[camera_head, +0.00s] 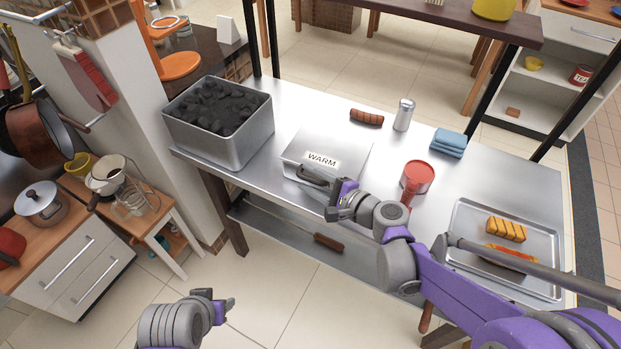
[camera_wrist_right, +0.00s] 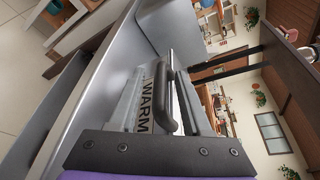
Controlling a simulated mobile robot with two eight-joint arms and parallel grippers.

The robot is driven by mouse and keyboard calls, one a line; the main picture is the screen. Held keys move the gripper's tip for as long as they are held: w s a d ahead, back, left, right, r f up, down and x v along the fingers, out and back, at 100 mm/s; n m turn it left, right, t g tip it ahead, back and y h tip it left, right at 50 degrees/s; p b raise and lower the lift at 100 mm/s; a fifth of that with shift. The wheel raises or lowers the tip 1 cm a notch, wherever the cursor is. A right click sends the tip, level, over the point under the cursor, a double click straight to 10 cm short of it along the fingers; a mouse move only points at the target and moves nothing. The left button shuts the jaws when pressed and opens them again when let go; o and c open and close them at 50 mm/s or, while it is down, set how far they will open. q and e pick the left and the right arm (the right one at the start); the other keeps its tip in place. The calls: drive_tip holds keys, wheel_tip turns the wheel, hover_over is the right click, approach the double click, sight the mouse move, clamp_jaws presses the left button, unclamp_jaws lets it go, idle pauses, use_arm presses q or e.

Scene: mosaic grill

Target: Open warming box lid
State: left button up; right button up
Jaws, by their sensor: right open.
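The warming box (camera_head: 340,150) is a flat metal box on the steel table, with a white WARM label (camera_head: 322,159). Its lid lies flat and closed. A dark bar handle (camera_head: 312,176) runs along the lid's front edge. My right gripper (camera_head: 330,190) is open at the front of the box, close to the handle. In the right wrist view the handle (camera_wrist_right: 163,97) stands between the fingers, beside the WARM label (camera_wrist_right: 153,105); I cannot tell whether they touch it. My left gripper (camera_head: 218,300) hangs empty over the floor, away from the table; its opening is unclear.
A metal bin of charcoal (camera_head: 240,150) stands left of the box. A sausage (camera_head: 367,117), a shaker (camera_head: 404,115), a blue cloth (camera_head: 449,142) and a red pot (camera_head: 417,177) are behind and right. A tray (camera_head: 465,215) of food sits at the right, partly under my arm.

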clamp_jaws()
idle(1.3)
